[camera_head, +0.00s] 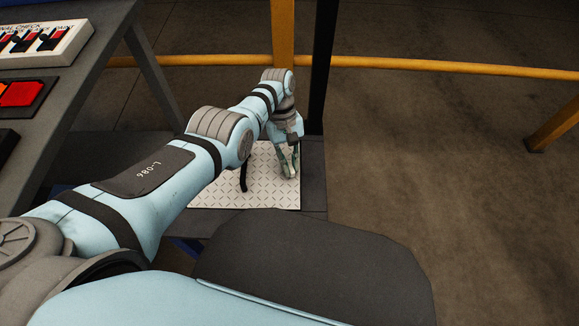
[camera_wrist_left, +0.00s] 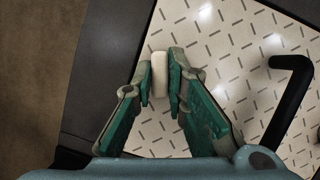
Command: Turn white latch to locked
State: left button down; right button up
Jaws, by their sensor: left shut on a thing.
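The white latch (camera_wrist_left: 160,74) shows in the left wrist view as a small rounded white bar between my fingertips, above a light tread-patterned plate (camera_wrist_left: 215,50). My left gripper (camera_wrist_left: 160,80) is shut on the latch, one green-padded finger on each side. In the head view my left gripper (camera_head: 290,172) points down at the right part of the plate (camera_head: 262,190). The latch cannot be made out there. Whether it stands at locked cannot be told. My right gripper is not in view.
A black bent handle (camera_wrist_left: 291,90) stands on the plate to the right of my gripper; it also shows in the head view (camera_head: 243,177). A dark bench with a switch panel (camera_head: 40,42) is at the left. A yellow rail (camera_head: 450,67) runs behind. Open floor lies right.

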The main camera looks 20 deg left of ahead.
pick_arm(q)
jog(key=m+b, duration=0.2)
jog(key=shift+d+f+m+g+y, duration=0.1)
jog(key=shift+f+m+g+y, duration=0.05)
jog(key=shift+m+g+y, duration=0.25)
jog(key=shift+m+b, duration=0.45)
jog(key=shift+m, duration=0.15)
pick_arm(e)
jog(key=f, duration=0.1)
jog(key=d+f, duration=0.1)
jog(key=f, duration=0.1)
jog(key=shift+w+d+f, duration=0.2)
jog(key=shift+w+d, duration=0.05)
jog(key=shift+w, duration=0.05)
pick_arm(q)
jog(key=shift+y, duration=0.3)
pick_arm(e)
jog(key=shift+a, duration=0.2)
pick_arm(q)
jog(key=c, duration=1.6)
grip_release()
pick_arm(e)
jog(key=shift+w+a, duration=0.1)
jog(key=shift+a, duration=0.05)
